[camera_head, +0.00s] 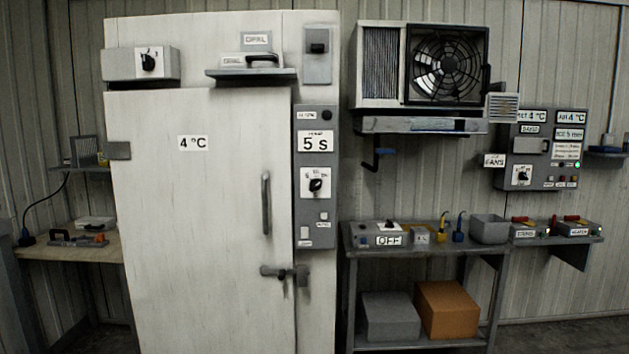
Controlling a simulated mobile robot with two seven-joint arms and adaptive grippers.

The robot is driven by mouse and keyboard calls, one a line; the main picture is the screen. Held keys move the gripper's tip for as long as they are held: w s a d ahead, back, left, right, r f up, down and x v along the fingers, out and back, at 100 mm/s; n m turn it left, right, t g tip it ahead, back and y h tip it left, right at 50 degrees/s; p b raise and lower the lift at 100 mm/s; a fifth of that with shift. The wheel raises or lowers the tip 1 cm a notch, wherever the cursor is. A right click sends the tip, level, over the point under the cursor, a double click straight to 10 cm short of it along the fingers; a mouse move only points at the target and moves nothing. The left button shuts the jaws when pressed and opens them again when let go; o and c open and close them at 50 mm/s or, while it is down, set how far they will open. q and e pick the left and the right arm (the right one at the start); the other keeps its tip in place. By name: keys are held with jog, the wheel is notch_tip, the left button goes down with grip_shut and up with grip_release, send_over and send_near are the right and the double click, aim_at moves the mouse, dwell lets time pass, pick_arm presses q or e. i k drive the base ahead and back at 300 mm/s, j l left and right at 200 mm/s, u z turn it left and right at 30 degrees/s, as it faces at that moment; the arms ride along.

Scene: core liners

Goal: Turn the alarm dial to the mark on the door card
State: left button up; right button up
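The large white door (200,260) is closed and carries a card (192,143) reading 4 °C. Three dials show. One dial (149,61) is on a grey box above the door at the upper left. Another dial (316,185) is on the narrow panel right of the door, under a "5 s" card (315,142). A third dial (522,175) is on the right wall panel beside a FANS label. I cannot read which one is the alarm dial, and their scale marks are too small to read. Neither of my grippers is in view.
A door handle (266,204) and a latch (285,273) stick out from the door. A fan unit (446,65) hangs at the upper right. A metal bench (420,255) below holds an OFF box (388,238) and several small items. A wooden side table (100,246) stands left.

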aim_at(316, 183)
jog(key=i+l+u, duration=0.1)
jog(key=u, duration=0.25)
jog(key=i+l+u, duration=0.15)
jog(key=u, duration=0.2)
jog(key=i+l+u, duration=0.15)
jog(key=l, duration=0.15)
jog(key=i+l+u, duration=0.1)
jog(key=l, duration=0.25)
jog(key=i+l+u, duration=0.15)
jog(key=i+l, duration=0.15)
jog(key=l, duration=0.25)
jog(key=i+l, duration=0.15)
jog(key=l, duration=0.2)
jog(key=i+l+u, duration=0.1)
jog(key=l, duration=0.3)
